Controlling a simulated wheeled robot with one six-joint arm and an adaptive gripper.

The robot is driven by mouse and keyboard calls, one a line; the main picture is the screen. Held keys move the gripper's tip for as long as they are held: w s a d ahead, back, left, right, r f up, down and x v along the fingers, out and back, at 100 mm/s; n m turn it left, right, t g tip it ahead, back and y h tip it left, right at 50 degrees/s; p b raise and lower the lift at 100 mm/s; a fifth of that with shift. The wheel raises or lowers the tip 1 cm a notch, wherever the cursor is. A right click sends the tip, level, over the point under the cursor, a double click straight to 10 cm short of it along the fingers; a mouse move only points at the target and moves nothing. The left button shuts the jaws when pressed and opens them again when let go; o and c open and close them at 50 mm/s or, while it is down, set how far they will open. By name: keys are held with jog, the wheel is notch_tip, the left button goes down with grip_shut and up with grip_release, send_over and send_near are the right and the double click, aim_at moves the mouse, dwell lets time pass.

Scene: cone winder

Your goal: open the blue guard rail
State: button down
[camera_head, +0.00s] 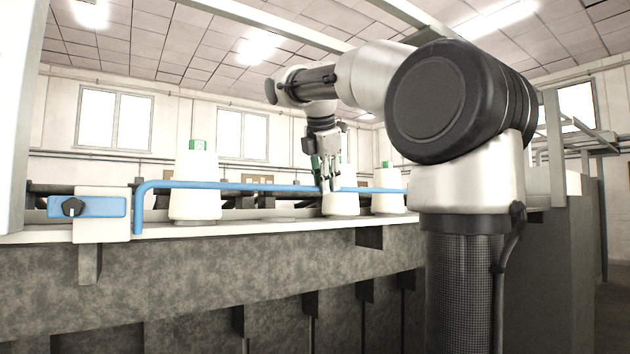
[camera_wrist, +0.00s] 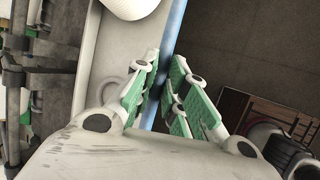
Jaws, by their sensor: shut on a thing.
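The blue guard rail (camera_head: 240,186) runs level along the front of the winder in the head view, in front of the white cones. Its left end bends down to the ledge. My gripper (camera_head: 327,184) reaches down onto the rail right of its middle. In the wrist view the green-padded fingers of my gripper (camera_wrist: 163,85) are closed on either side of the blue rail (camera_wrist: 176,35), which passes between them. The exact contact is partly hidden by the fingers.
White cones stand behind the rail, a large one (camera_head: 195,190) at left and another (camera_head: 387,195) at right. A blue panel with a black knob (camera_head: 73,207) is at the far left. The grey machine front (camera_head: 200,280) drops below the white ledge (camera_head: 250,229).

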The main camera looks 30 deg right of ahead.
jog(key=s+f+m+t, duration=0.1)
jog(key=s+f+t, duration=0.4)
jog(key=s+f, duration=0.3)
jog(key=shift+s+d+f+m+t, duration=0.2)
jog(key=shift+s+f+m+t, duration=0.15)
jog(key=shift+f, duration=1.15)
jog(key=shift+w, duration=0.15)
jog(key=c, duration=1.5)
grip_release()
jog(key=shift+o, duration=0.2)
jog(key=shift+r+t, duration=0.2)
jog(key=shift+t, duration=0.05)
jog(key=v, duration=1.2)
jog(key=shift+a, duration=0.15)
